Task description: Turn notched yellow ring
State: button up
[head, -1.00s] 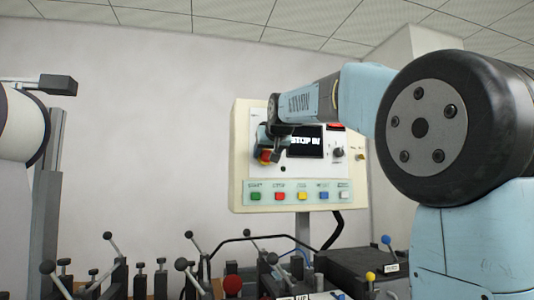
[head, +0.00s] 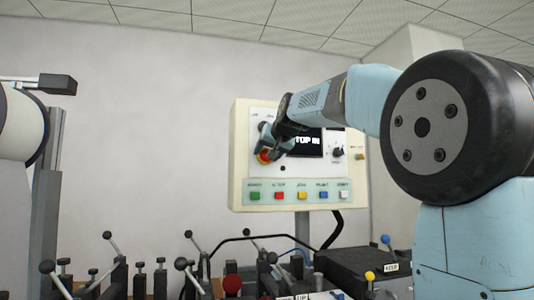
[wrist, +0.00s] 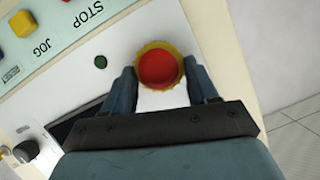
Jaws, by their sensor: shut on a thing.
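The notched yellow ring (wrist: 158,45) surrounds a red mushroom button (wrist: 157,68) in the wrist view. In the head view the red button (head: 264,157) shows at the left of the control panel, partly hidden by my gripper. My gripper (wrist: 160,80) is shut on the yellow ring, with one finger on each side of it. In the head view my gripper (head: 266,147) is at the panel, tilted, reaching down to the left.
The cream control panel (head: 240,190) has a screen (head: 309,150), a black knob (head: 338,152) and a row of coloured buttons (head: 302,196) below. Levers with ball knobs (head: 182,264) stand along the bottom. The wall left of the panel is clear.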

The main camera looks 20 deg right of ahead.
jog(key=m+y, duration=0.1)
jog(key=m, duration=0.1)
jog(key=m+y, duration=0.1)
jog(key=shift+d+f+m+t, duration=0.2)
jog(key=shift+d+m+t, duration=0.1)
jog(key=shift+d+m, duration=0.1)
dwell(0.6)
